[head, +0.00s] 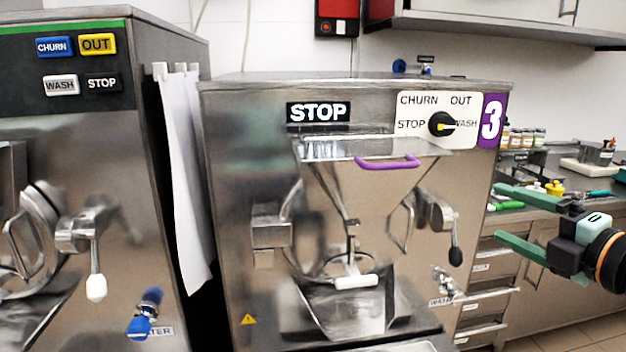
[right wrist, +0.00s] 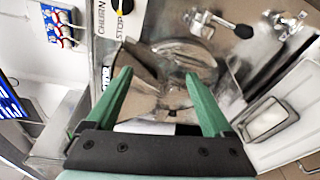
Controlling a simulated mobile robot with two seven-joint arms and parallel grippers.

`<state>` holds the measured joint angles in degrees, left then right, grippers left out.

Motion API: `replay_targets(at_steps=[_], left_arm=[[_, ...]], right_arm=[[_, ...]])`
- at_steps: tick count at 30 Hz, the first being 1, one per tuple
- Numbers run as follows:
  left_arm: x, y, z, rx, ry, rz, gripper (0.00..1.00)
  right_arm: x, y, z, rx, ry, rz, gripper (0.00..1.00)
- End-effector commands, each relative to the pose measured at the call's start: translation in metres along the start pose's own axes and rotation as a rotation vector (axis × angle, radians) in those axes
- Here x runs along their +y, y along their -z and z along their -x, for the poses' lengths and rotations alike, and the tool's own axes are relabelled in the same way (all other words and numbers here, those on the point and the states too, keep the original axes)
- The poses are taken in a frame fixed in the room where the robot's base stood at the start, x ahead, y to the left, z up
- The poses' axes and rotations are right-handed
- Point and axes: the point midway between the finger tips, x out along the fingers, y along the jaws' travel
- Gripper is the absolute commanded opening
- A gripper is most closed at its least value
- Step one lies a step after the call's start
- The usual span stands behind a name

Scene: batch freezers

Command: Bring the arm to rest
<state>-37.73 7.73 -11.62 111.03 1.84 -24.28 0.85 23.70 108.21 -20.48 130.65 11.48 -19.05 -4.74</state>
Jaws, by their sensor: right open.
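My right gripper (head: 500,215) is at the right of the head view, with its two green fingers apart and nothing between them. It is to the right of the steel batch freezer (head: 230,150) marked with a purple 3, clear of its front. In the right wrist view the open green fingers (right wrist: 160,100) point towards a steel machine front with a round door (right wrist: 195,70). My left gripper is not in the head view.
Another freezer (head: 150,90) with coloured buttons stands at the left, a white cloth (head: 188,170) hanging on its side. Freezer 3 has a selector knob (head: 441,124), a purple handle (head: 388,163) and a black-tipped lever (head: 455,256). A counter with jars (head: 522,137) is behind my right gripper.

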Motion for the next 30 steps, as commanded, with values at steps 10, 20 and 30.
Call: replay_targets(at_steps=[10,20,30], left_arm=[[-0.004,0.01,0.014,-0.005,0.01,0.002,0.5],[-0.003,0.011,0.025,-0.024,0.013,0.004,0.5],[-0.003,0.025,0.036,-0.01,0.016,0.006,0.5]], right_arm=[[-0.127,0.05,-0.043,0.081,0.107,-0.508,0.86],[-0.261,0.117,-0.03,-0.004,0.253,-1.003,0.86],[-0.383,0.216,0.041,-0.25,0.44,-1.488,0.86]])
